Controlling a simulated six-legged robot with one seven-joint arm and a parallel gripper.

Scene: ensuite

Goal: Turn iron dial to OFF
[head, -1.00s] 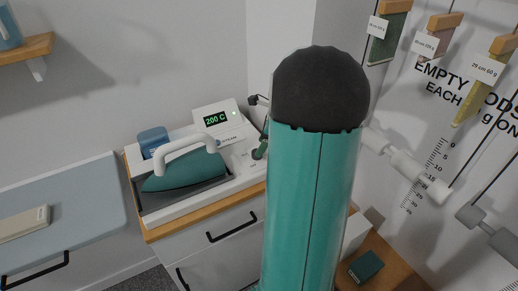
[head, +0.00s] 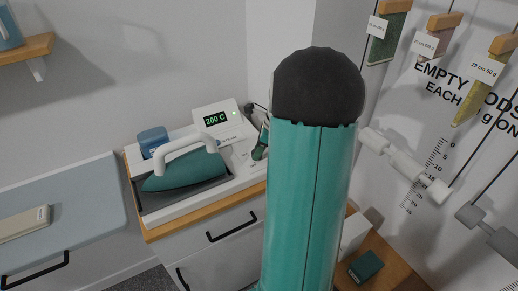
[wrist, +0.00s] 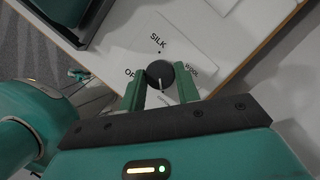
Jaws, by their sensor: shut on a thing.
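The iron dial (wrist: 158,70) is a dark round knob on a white panel in the wrist view. Its white line points toward the bottom of the picture. Printed words surround it: SILK above, WOOL to the right, and a partly covered word starting with O on the left. My gripper (wrist: 161,81) has its two green fingers on either side of the knob, shut on it. In the head view the iron (head: 185,172), teal with a white handle, rests on its station (head: 240,183). A display (head: 215,119) there reads 200 C. My arm hides most of the gripper.
A blue container (head: 153,140) stands behind the iron. A wooden-topped drawer cabinet (head: 215,214) carries the station. A pale blue ironing surface (head: 85,190) lies to the left. Weights on rods (head: 405,165) hang at the right wall, near a green box (head: 365,265).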

